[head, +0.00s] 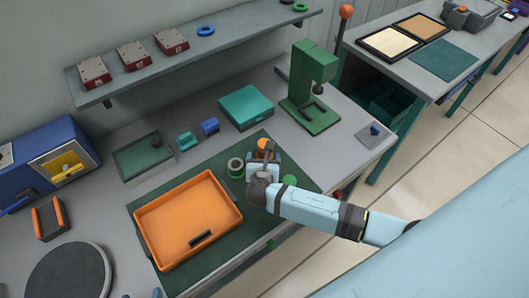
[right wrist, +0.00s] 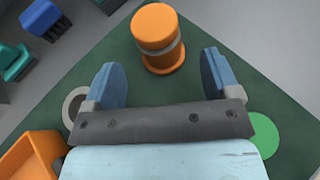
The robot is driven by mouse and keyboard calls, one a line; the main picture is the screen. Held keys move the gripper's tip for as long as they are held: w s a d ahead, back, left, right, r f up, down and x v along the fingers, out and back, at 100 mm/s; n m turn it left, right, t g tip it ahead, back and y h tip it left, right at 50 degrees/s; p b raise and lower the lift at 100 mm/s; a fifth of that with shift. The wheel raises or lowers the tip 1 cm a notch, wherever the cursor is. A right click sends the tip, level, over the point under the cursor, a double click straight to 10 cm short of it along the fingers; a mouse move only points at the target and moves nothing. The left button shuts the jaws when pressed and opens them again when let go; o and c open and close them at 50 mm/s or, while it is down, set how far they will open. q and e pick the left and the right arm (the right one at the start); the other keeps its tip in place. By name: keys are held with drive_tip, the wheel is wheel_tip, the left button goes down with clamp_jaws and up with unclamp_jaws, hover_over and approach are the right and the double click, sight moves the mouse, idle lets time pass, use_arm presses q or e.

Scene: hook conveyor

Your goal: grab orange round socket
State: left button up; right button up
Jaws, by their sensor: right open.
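In the head view my right gripper (head: 263,158) points at the socket from above the mat. My left gripper is not in view.
An orange tray (head: 146,232) lies on the mat (head: 262,205). A grey-green ring (head: 235,168) and a green round piece (head: 290,180) flank my right gripper. A teal box (head: 246,106) and a green press (head: 312,90) stand behind.

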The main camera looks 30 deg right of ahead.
sight(264, 153)
drive_tip(key=x, duration=0.5)
drive_tip(key=shift+a+f, duration=0.1)
drive_tip(key=shift+s, duration=0.15)
drive_tip(key=c, duration=1)
drive_tip(key=shift+c, duration=1)
